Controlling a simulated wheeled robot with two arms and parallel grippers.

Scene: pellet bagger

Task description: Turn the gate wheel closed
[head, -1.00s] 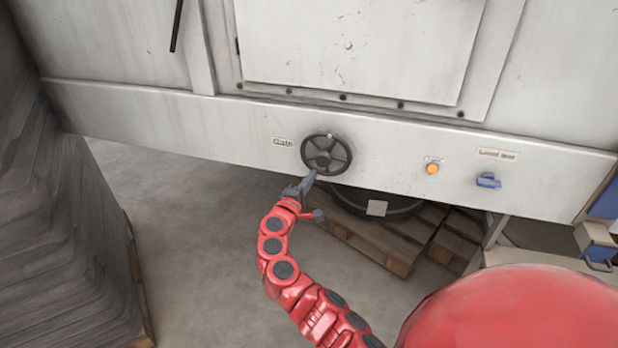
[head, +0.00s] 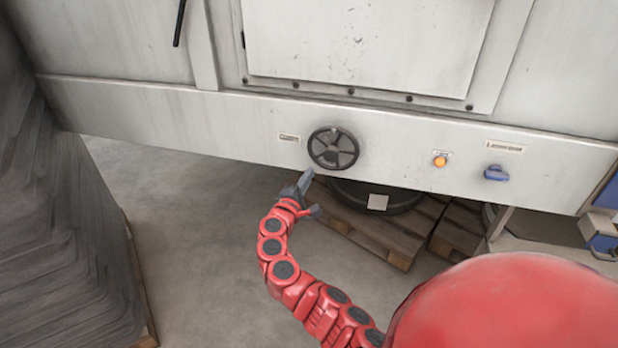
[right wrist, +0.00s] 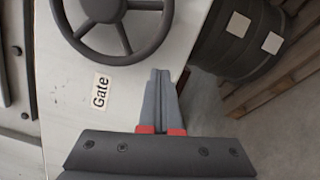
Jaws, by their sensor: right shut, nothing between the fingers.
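The gate wheel (head: 333,149) is a dark round handwheel with spokes on the machine's pale lower panel. It also shows in the right wrist view (right wrist: 125,42), cut off by the top edge. A "Gate" label (right wrist: 101,92) sits beside it, and that label shows small in the head view (head: 289,138). My right gripper (head: 309,173) is just below and left of the wheel, apart from it. Its grey fingers (right wrist: 160,75) are shut together with nothing between them. My left gripper is not in view.
An orange button (head: 440,161) and a blue handle (head: 496,173) are on the panel to the right. A dark drum (head: 375,196) stands on wooden pallets (head: 385,235) under the machine. A tall grey stack (head: 70,230) is at the left. Bare floor lies between.

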